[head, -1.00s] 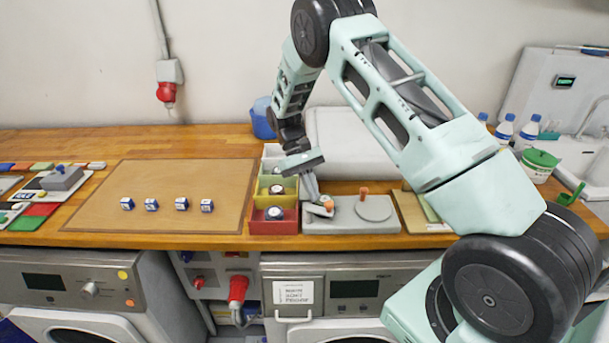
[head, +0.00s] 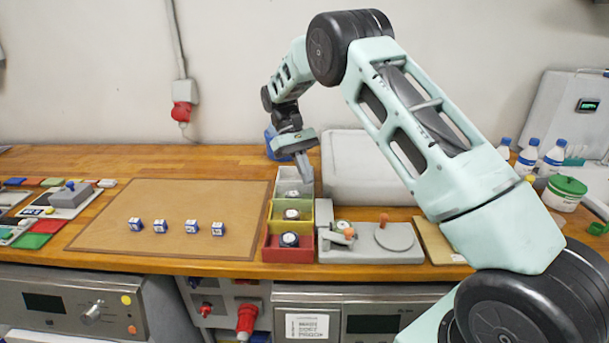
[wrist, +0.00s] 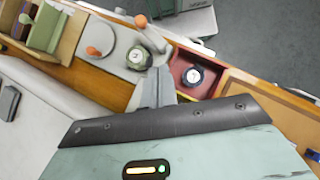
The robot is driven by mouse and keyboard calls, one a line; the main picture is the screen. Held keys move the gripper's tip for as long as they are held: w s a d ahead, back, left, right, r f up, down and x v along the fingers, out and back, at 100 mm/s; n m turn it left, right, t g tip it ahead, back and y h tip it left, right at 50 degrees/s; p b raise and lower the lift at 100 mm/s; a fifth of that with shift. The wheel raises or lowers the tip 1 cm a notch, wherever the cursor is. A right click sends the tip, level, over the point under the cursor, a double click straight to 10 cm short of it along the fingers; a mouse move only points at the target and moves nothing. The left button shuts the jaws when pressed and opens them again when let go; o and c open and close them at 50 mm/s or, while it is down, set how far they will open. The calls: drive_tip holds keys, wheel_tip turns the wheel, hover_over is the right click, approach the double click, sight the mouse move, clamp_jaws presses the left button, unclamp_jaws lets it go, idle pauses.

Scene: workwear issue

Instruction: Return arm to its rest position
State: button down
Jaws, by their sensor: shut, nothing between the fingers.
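My gripper (head: 304,166) is shut and empty in the head view, raised above the grey bin at the back of the row of bins. My arm reaches in from the right. In the wrist view my gripper (wrist: 158,88) also shows shut, with nothing between its fingers.
Several small blue-white cubes stand on the brown mat (head: 180,200).

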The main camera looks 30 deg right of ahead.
drive_tip(key=shift+w+r, duration=0.2)
drive_tip(key=shift+r, duration=0.1)
idle(0.4)
